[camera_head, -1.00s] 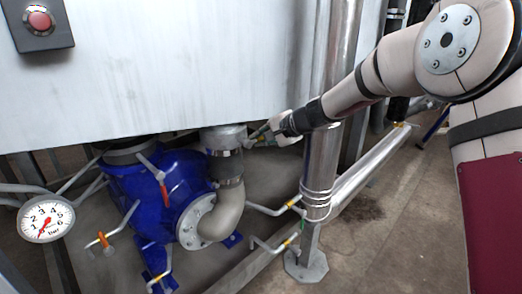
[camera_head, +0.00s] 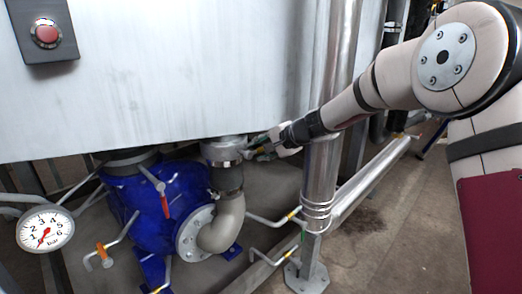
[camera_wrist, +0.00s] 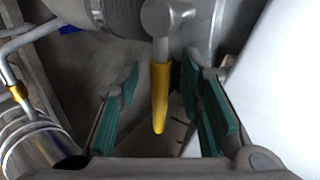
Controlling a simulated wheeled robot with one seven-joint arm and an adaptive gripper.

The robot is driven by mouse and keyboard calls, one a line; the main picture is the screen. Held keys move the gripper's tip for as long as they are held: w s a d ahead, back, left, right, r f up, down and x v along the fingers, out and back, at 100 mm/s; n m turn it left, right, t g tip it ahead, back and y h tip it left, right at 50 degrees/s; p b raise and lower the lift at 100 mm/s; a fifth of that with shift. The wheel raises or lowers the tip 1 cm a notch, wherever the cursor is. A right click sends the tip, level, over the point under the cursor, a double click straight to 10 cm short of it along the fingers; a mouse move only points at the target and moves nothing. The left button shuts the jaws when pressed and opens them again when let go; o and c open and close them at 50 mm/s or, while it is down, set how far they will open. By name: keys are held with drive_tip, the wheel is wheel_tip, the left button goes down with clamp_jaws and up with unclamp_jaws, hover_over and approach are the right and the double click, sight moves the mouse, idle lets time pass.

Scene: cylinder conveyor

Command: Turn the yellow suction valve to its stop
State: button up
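The yellow suction valve handle (camera_wrist: 159,95) shows in the wrist view, hanging from a grey round hub (camera_wrist: 160,18) on the pipe fitting. My gripper (camera_wrist: 160,108) is open, with its green finger pads on either side of the handle. The handle lies between the pads, nearer the right one, and a gap shows on the left. Whether the right pad touches it I cannot tell. In the head view my gripper (camera_head: 262,143) is beside the metal collar (camera_head: 224,149) above the grey elbow pipe; the yellow handle is too small or hidden there.
A shiny vertical pipe (camera_head: 321,180) stands close under my forearm. The large metal tank (camera_head: 190,75) hangs just above.

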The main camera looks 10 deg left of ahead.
drive_tip(key=v, duration=1.2)
